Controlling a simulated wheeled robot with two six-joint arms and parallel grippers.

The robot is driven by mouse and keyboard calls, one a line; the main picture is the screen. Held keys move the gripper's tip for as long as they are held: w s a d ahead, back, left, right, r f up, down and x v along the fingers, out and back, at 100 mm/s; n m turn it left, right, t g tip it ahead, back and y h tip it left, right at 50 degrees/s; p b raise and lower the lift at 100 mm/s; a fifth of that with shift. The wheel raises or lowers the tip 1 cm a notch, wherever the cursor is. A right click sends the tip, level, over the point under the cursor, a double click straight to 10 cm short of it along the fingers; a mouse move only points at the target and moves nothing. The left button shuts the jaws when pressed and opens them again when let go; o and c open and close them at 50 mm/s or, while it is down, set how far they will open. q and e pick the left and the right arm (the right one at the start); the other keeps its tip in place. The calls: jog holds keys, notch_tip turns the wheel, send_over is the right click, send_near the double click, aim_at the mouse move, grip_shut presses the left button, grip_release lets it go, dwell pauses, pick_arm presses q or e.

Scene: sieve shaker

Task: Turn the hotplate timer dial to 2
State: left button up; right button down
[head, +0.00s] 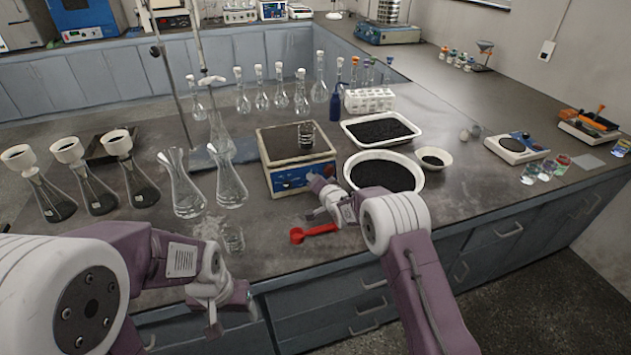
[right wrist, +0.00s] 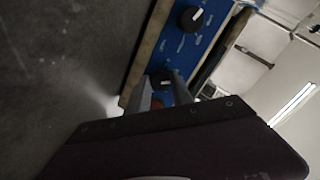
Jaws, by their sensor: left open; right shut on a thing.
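The hotplate (head: 268,150) stands mid-bench with a dark top and a blue front panel (head: 283,184). In the right wrist view the blue panel (right wrist: 208,45) carries a black dial with a white pointer (right wrist: 190,18) and a second dark dial (right wrist: 160,78) at my fingers. My right gripper (head: 319,184) is at the right part of the panel. In the wrist view its fingers (right wrist: 165,92) are shut on the second dial, which they partly hide. I cannot read its label or setting. My left gripper (head: 228,312) is open and empty before the bench edge.
A small glass beaker (head: 306,133) stands on the hotplate top. A white bowl of dark grains (head: 420,180) stands to the right. Conical flasks (head: 183,190) and an empty beaker (head: 233,239) stand to the left.

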jog(key=m, duration=0.5)
jog(key=shift+m, duration=0.3)
dwell(0.4)
jog(key=c, duration=1.1)
grip_release()
jog(key=v, duration=0.9)
jog(key=shift+s, duration=0.1)
